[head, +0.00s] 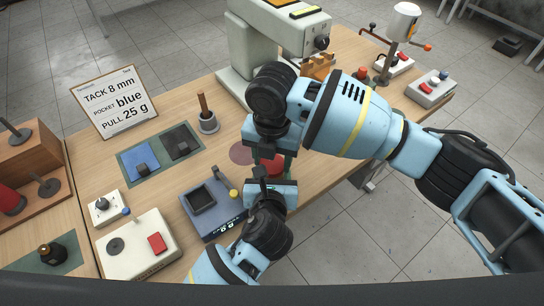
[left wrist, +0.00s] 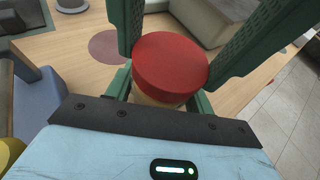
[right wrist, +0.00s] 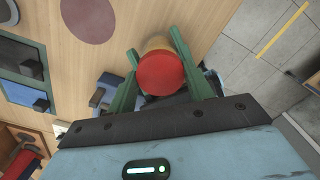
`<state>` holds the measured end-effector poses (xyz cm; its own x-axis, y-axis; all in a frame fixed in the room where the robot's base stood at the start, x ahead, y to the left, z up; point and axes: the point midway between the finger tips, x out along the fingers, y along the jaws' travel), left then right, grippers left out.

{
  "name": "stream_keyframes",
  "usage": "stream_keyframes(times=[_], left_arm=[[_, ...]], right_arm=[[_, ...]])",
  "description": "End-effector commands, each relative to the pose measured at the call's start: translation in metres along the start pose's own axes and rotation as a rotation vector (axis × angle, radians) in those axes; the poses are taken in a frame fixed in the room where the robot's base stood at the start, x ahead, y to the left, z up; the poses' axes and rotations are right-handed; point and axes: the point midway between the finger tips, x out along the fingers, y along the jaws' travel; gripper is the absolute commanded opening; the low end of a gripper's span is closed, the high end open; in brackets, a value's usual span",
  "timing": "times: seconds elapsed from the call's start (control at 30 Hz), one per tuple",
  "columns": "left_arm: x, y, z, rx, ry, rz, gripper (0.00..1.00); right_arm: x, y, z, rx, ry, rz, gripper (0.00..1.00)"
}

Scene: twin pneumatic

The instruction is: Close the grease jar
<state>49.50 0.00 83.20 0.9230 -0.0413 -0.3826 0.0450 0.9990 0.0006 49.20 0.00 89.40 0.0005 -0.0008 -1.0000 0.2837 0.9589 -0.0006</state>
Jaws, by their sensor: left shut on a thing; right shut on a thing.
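The grease jar is between my two facing grippers. Its red lid (head: 272,165) shows in the head view, in the left wrist view (left wrist: 170,65) and in the right wrist view (right wrist: 160,73). Part of its tan body (left wrist: 148,98) shows below the lid; it also shows in the right wrist view (right wrist: 158,44). My left gripper (head: 271,180) is shut on the body from the near side. My right gripper (head: 268,150) is shut on the lid from the far side. Lid and body look in line and close together; fingers hide the seam, so I cannot tell if they touch.
A round mauve patch (head: 240,153) lies on the table left of the grippers. A small scale (head: 213,208), a cup with a wooden handle (head: 208,121) and a large pale machine (head: 250,50) stand nearby. The table's right edge is close to my grippers.

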Motion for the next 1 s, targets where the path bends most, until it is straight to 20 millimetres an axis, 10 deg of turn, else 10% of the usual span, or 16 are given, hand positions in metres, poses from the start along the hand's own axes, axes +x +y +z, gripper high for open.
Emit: stream_keyframes(times=[0.3, 0.7, 0.73, 1.0], left_arm=[[-0.0008, -0.0023, 0.0009, 0.0, -0.002, -0.006, 0.0], [-0.0011, -0.003, 0.0008, 0.0, -0.002, -0.007, 0.0], [-0.0012, -0.003, 0.0008, 0.0, -0.002, -0.007, 0.0], [-0.0007, -0.0017, 0.0008, -0.001, -0.002, -0.004, 0.0]], right_arm=[[-0.0006, 0.0017, -0.0014, 0.435, 0.003, 0.006, 0.24], [-0.0009, 0.0015, -0.0006, 0.501, 0.001, 0.007, 0.24], [-0.001, 0.0015, -0.0006, 0.501, 0.001, 0.007, 0.53], [-0.0005, 0.0004, -0.0002, 0.501, 0.0, 0.003, 0.73]])
